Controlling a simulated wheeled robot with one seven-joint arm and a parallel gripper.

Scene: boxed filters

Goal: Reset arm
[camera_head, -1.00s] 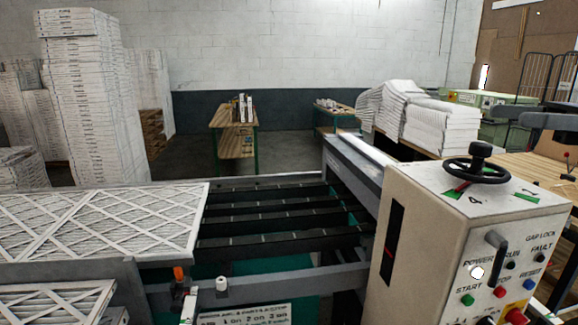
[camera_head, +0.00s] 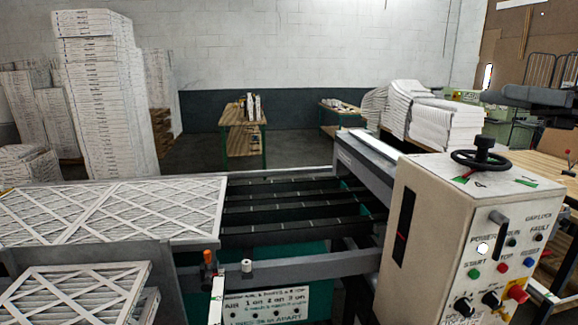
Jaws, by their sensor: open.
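I do not clearly see my gripper in the head view. A dark, blurred shape (camera_head: 535,98) reaches in from the right edge above the wooden table; I cannot tell whether it is part of my arm. No gripper fingers and no held object show.
A cream control box (camera_head: 460,220) with a black handwheel (camera_head: 481,160) stands close at right. A conveyor with dark rails (camera_head: 290,213) lies beside it. Pleated filters (camera_head: 110,210) lie at left. Tall filter stacks (camera_head: 97,95) stand behind. Grey floor (camera_head: 195,152) is open toward the back benches.

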